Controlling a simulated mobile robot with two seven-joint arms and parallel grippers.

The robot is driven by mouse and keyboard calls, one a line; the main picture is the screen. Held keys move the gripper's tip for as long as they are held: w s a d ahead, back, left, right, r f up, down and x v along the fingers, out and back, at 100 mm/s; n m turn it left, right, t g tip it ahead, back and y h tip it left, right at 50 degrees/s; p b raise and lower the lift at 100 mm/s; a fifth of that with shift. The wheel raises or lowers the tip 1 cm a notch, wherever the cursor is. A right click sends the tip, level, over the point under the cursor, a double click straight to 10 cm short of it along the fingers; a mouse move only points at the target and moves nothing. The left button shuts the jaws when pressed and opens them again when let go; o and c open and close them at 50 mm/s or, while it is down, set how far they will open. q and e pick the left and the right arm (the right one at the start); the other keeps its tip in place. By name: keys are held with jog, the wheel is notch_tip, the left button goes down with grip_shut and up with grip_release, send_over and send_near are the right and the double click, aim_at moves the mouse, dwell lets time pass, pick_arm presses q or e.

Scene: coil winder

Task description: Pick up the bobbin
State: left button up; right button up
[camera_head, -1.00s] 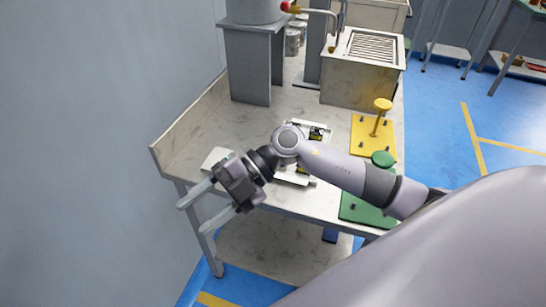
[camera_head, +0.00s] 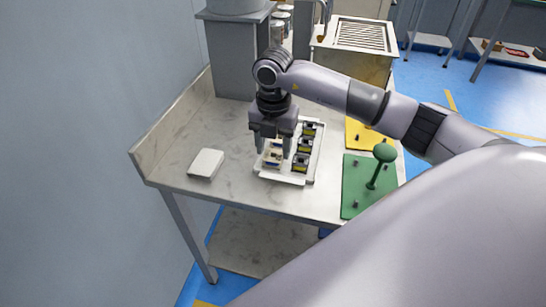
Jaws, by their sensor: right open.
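A white tray (camera_head: 309,173) lies on the table and holds several small dark bobbins with yellow parts in its right column, one of them a bobbin (camera_head: 300,163) near the front. Another small item (camera_head: 273,156) with a light and brownish look sits in the tray's left part, partly behind my fingers. My right gripper (camera_head: 272,147) points down over the tray's left part with its fingers apart. Nothing shows between them for certain, and I cannot tell whether the fingertips touch anything. My left gripper is out of view.
A white box (camera_head: 206,163) lies on the table left of the tray. A green plate (camera_head: 357,185) with a green-knobbed post stands to the right, with a yellow plate (camera_head: 361,133) behind. A grey stand (camera_head: 233,60) rises at the back. The table between box and tray is clear.

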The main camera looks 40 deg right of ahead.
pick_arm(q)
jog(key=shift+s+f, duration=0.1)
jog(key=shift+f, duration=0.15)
pick_arm(e)
jog(key=shift+f, duration=1.15)
jog(key=c, duration=0.7)
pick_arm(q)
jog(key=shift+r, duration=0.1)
pick_arm(e)
jog(key=shift+r, duration=0.5)
pick_arm(q)
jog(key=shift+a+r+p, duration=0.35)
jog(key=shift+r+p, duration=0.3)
jog(key=shift+p, duration=0.45)
pick_arm(e)
notch_tip(320, 180, up, 19)
